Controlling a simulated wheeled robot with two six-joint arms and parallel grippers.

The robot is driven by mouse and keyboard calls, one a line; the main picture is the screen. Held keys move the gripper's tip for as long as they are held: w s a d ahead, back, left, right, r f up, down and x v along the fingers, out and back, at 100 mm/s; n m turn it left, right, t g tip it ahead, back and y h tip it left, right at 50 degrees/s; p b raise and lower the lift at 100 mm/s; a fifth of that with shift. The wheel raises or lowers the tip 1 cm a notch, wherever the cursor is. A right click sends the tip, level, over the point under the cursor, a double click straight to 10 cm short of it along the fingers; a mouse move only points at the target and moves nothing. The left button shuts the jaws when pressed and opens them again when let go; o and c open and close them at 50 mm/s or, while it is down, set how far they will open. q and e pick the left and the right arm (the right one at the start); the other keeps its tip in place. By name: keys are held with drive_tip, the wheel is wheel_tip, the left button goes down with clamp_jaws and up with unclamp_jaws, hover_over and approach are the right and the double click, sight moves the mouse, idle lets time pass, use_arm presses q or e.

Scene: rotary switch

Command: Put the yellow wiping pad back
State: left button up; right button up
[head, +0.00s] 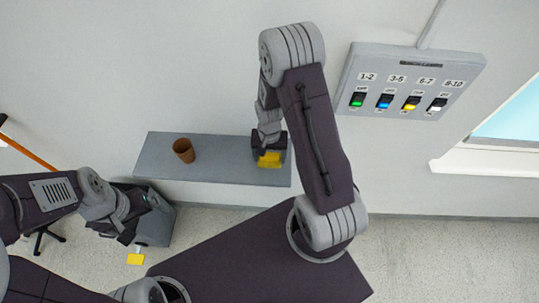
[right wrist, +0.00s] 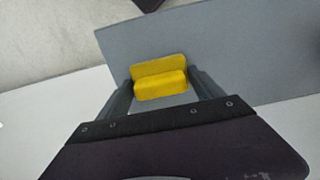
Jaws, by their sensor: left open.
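The yellow wiping pad (right wrist: 160,82) sits between the two fingers of my right gripper (right wrist: 162,92), one finger against each end. It is above the grey shelf (head: 215,165), near the shelf's right end. In the head view the pad (head: 269,160) shows just below my right gripper (head: 267,150). I cannot tell whether the pad touches the shelf. My left gripper (head: 125,235) is open at the lower left, away from the shelf, and its fingertips are small and partly hidden.
A brown cup (head: 184,150) stands on the shelf to the left. A wall panel (head: 415,80) with several coloured switches is at the upper right. A grey bin (head: 158,228) stands behind my left gripper. A small yellow piece (head: 135,259) shows below that gripper. The shelf's middle is clear.

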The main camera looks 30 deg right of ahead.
sight(270, 155)
drive_tip(key=o, duration=0.4)
drive_tip(key=shift+r, duration=0.15)
drive_tip(key=shift+w+r, duration=0.1)
drive_tip(key=shift+r, duration=0.3)
wheel_tip(270, 155, up, 11)
drive_tip(key=b, duration=0.1)
drive_tip(key=s+a+n+t, duration=0.1)
drive_tip(key=s+a+n, duration=0.45)
drive_tip(key=s, duration=0.35)
drive_tip(key=shift+n, duration=0.35)
drive_tip(key=f+b, duration=0.7)
drive_tip(key=b, duration=0.1)
drive_tip(key=shift+w+d+f, duration=0.2)
drive_tip(key=shift+w+d, duration=0.05)
drive_tip(key=shift+d, duration=0.1)
